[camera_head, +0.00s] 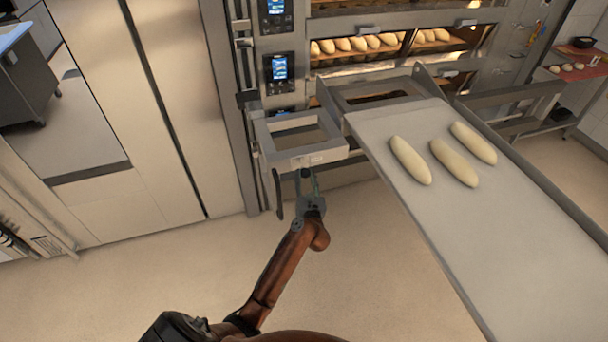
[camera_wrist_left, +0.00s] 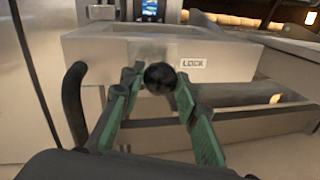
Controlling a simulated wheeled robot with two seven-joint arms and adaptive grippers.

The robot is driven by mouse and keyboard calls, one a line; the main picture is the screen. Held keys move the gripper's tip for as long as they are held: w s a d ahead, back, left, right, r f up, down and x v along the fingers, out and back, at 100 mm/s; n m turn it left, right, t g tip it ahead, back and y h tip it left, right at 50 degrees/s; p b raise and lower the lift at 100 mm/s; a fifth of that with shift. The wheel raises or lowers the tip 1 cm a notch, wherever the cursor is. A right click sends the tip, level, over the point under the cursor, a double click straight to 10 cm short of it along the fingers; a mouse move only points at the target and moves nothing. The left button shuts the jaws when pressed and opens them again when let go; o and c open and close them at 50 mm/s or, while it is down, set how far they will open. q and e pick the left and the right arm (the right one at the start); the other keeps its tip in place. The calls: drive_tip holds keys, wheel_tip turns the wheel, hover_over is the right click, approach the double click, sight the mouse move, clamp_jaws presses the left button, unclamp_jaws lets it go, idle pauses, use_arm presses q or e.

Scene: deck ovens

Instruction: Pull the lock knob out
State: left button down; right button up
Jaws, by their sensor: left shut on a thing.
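The lock knob (camera_wrist_left: 160,78) is a round black ball on the front of a steel frame, left of a "LOCK" label (camera_wrist_left: 193,63). In the left wrist view my left gripper (camera_wrist_left: 157,88) has its green-padded fingers on both sides of the knob, shut on it. In the head view my left gripper (camera_head: 308,182) reaches up to the front bar of the steel frame (camera_head: 320,157); the knob there is small and mostly hidden by the fingers. My right gripper is not in view.
A loader board (camera_head: 455,222) with three pale loaves (camera_head: 455,163) stretches right of the frame. A dark curved handle (camera_wrist_left: 75,105) hangs left of the gripper. Deck ovens (camera_head: 390,45) with bread stand behind. The floor (camera_head: 190,265) at the left is clear.

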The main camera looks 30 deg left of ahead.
use_arm(q)
drive_tip(key=c, duration=1.9)
unclamp_jaws()
drive_tip(key=shift+d+f, duration=0.1)
drive_tip(key=shift+d, duration=0.1)
drive_tip(key=o, duration=0.3)
drive_tip(key=shift+d, duration=0.1)
drive_tip(key=shift+o, duration=0.7)
drive_tip(key=shift+s, duration=0.1)
drive_tip(key=v, duration=1.1)
drive_tip(key=shift+s+d, duration=0.2)
drive_tip(key=shift+s, duration=0.1)
